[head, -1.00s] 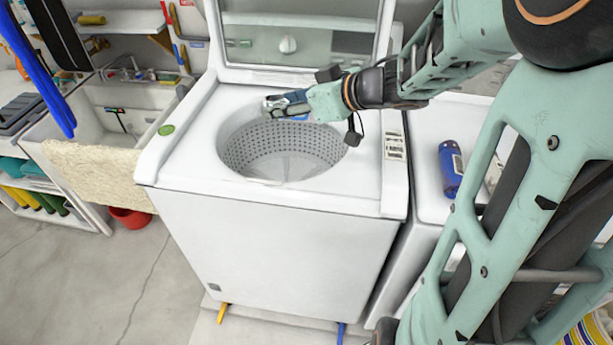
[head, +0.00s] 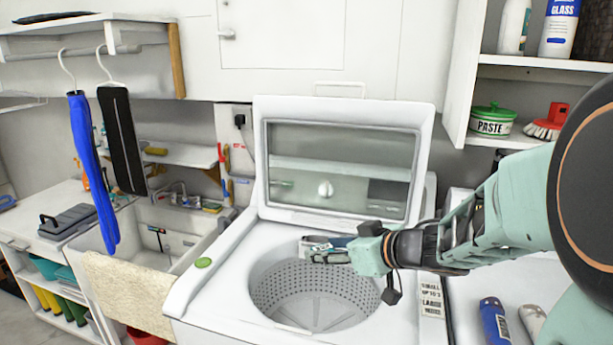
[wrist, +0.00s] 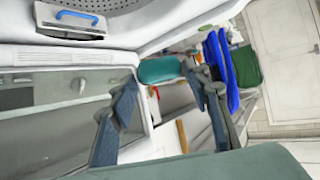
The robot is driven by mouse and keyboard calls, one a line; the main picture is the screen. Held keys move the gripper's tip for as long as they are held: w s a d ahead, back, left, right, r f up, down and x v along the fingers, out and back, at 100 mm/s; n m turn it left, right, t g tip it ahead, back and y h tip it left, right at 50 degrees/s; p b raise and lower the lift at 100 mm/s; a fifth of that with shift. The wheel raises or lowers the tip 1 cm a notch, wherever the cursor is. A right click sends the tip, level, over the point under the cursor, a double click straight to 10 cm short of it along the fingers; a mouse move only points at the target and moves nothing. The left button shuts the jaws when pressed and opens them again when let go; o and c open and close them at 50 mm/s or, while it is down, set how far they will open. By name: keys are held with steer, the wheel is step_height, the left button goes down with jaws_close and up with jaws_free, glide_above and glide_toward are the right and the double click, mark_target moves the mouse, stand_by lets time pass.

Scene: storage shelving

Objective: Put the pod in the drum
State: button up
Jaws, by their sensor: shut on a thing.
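My gripper (head: 312,247) is over the open top of the washer's drum (head: 314,292), toward its back side, pointing left. In the wrist view its two fingers (wrist: 163,78) stand apart with a rounded teal thing between their tips. I take this to be the pod (wrist: 160,69), held by the fingers. In the head view the pod is too small and too covered by the fingers to make out. The drum is perforated grey metal and looks empty where I can see into it. Its rim also shows in the wrist view (wrist: 118,8).
The washer's raised lid (head: 340,165) stands behind the drum. A sink (head: 150,225) and hanging clothes are at the left. A blue bottle (head: 494,322) lies on the white surface at the right. A blue-handled part (wrist: 75,17) is near the drum.

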steer(key=s+d+r+m+t+h+p, duration=0.2)
steer(key=d+m+h+p, duration=0.2)
steer(key=d+p, duration=0.2)
steer(key=shift+d+r+m, duration=0.15)
steer(key=shift+d+m, duration=0.25)
steer(key=shift+d, duration=0.85)
